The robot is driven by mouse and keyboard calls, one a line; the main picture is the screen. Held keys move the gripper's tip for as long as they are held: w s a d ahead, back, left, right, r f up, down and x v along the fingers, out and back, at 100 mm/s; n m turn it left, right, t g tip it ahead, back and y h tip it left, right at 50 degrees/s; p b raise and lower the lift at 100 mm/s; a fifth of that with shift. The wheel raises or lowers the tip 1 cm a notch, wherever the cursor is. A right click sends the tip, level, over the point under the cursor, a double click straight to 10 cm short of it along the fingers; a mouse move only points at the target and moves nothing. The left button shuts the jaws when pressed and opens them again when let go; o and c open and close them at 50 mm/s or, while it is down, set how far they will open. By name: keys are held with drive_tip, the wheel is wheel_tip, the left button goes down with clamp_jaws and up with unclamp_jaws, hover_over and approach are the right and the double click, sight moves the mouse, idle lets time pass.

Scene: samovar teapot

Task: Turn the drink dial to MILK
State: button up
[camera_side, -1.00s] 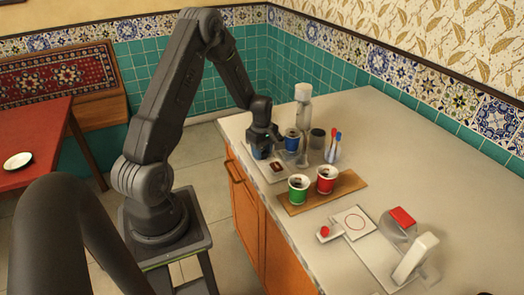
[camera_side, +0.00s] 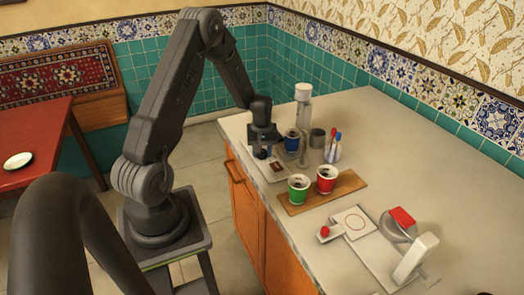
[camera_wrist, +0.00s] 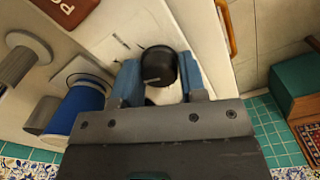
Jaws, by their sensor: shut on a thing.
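The drink dial (camera_wrist: 158,66) is a round black knob with a short light mark on it, set on a pale panel (camera_wrist: 118,22). My gripper (camera_wrist: 157,78) points down over it, with a blue fingertip on each side, shut on the knob. Small dark print on the panel by the knob is too small to read, so I cannot tell which drink the mark faces. In the side view my gripper (camera_side: 263,152) is at the panel (camera_side: 276,176) on the counter's left edge, and the knob is mostly hidden.
A blue cup (camera_side: 292,141) stands close by the gripper, beside a pale dispenser (camera_side: 303,112). A green cup (camera_side: 299,188) and a red cup (camera_side: 326,179) stand on a wooden board (camera_side: 346,186). The right of the counter (camera_side: 440,185) is largely clear.

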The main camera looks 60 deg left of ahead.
drive_tip(key=shift+m, duration=0.9)
drive_tip(key=o, duration=0.9)
wheel_tip(320, 180, up, 14)
drive_tip(key=shift+f, duration=0.1)
